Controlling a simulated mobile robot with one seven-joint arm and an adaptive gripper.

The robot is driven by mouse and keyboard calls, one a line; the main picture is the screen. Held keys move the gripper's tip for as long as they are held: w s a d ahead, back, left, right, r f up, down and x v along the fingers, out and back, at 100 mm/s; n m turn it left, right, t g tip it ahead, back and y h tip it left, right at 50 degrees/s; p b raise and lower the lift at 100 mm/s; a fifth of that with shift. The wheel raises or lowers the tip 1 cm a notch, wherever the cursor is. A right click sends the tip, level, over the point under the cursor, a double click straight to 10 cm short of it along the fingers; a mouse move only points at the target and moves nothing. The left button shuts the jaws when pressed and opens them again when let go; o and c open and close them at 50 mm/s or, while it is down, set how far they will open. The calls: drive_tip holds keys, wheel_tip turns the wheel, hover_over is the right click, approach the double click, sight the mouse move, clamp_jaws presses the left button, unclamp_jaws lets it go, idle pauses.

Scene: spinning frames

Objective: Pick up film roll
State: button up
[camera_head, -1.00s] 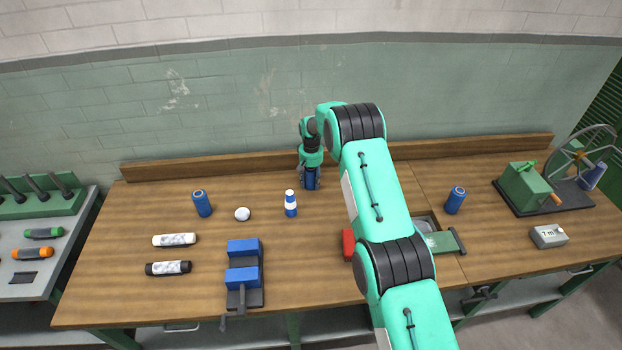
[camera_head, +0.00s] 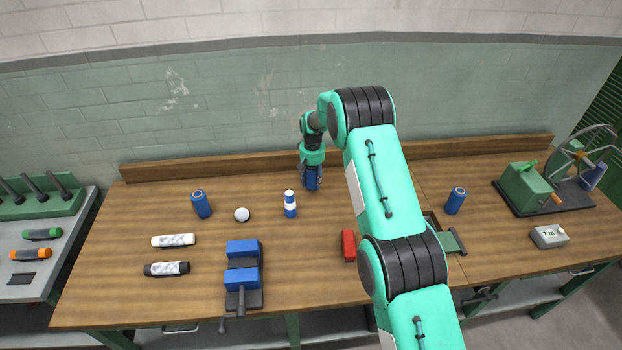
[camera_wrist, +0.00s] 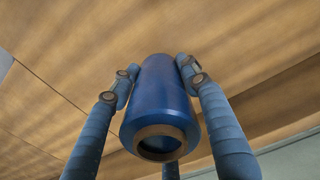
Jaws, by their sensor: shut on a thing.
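In the wrist view a blue roll (camera_wrist: 160,100) with a brown ring at its open near end sits between the fingers of my gripper (camera_wrist: 158,72). It looks like the film roll. The fingers are closed along both sides of it, and part of a third finger shows beneath. In the head view my gripper (camera_head: 312,180) points down at the back of the table, near the back board. There the fingers are small and dark blue, and the roll is hard to tell from them. Whether the roll touches the table is unclear.
Similar blue cylinders stand at the left (camera_head: 201,204) and right (camera_head: 455,200). A blue-and-white bottle (camera_head: 290,205) and white ball (camera_head: 242,214) are left of my gripper. A blue vise (camera_head: 243,262) and red block (camera_head: 349,246) are nearer. Bare wood lies between them.

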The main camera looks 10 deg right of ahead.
drive_tip(key=s, duration=0.4)
drive_tip(key=s+r, duration=0.1)
drive_tip(key=s, duration=0.3)
drive_tip(key=s+d, duration=0.1)
drive_tip(key=s, duration=0.3)
drive_tip(key=shift+s+d+r+b, duration=0.1)
drive_tip(key=shift+s+r+b, duration=0.05)
drive_tip(key=shift+s+b, duration=0.25)
drive_tip(key=shift+d, duration=0.15)
idle(0.4)
